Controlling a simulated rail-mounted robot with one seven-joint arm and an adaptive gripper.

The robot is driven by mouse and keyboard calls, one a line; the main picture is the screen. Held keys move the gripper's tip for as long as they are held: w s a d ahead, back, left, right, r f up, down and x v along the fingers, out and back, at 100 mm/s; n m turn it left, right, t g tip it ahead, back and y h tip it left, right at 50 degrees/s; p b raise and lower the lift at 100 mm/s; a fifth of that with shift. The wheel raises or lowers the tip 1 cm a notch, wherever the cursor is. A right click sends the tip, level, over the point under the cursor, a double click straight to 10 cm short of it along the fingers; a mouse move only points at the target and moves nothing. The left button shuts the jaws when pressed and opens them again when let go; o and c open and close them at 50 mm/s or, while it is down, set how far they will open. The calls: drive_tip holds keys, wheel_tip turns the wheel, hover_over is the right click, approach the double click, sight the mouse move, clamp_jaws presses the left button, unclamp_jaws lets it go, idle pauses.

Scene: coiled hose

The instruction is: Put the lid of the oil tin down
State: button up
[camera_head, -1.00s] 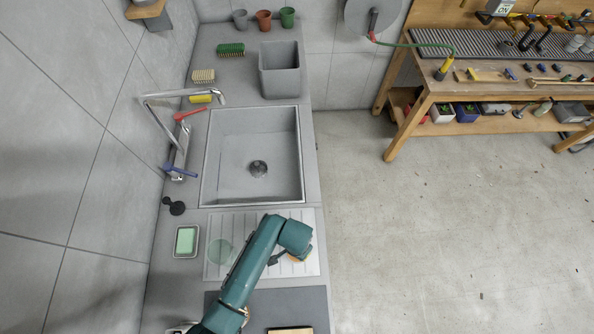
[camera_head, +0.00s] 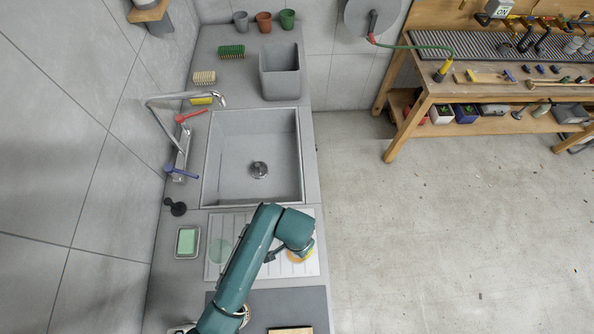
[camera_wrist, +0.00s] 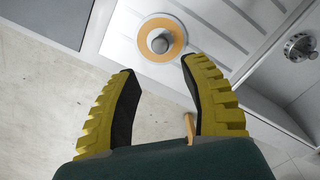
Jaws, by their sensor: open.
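A round piece with a pale rim, a tan-orange ring and a grey knob (camera_wrist: 176,50) lies on the ribbed drainboard; I take it for the oil tin's lid, though I cannot be sure. In the head view it shows as an orange-tan disc (camera_head: 300,257), partly covered by my wrist. My gripper (camera_wrist: 160,70) is open, with its two yellow-backed, dark-faced fingers spread wide. Nothing is between the fingertips, and the knob appears just beyond them, apart from both. Most of the gripper is hidden behind my arm in the head view.
The sink basin (camera_head: 230,165) with its drain is behind the drainboard (camera_head: 218,272). A soap dish (camera_head: 188,242) stands farther left. The counter's right edge drops to open floor (camera_head: 440,230).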

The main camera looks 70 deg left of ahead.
drive_tip(key=w+d+r+m+t+y, duration=0.25)
drive_tip(key=w+r+t, duration=0.35)
drive_tip(key=w+r, duration=0.7)
drive_tip(key=w+d+r+m+t+y, duration=0.1)
drive_tip(key=w+d+r+t, duration=0.3)
drive_tip(key=w+r, duration=0.9)
drive_tip(key=s+d+r+t+h, duration=0.1)
drive_tip(key=s+d+r+t, duration=0.2)
drive_tip(key=r, duration=0.8)
drive_tip(key=s+d+r+m+t+h, duration=0.1)
drive_tip(key=s+d+r+t, duration=0.2)
drive_tip(key=d+r+t, duration=0.2)
drive_tip(key=s+d+r+m+t+h, duration=0.1)
drive_tip(key=d+r, duration=0.7)
drive_tip(key=r, duration=0.9)
drive_tip(key=s+t+h, duration=0.1)
drive_tip(key=s+t, duration=0.1)
drive_tip(key=t, duration=0.1)
drive_tip(key=shift+s+d+r, duration=0.2)
drive_tip(key=shift+d+r, duration=0.1)
drive_tip(key=shift+r, duration=0.1)
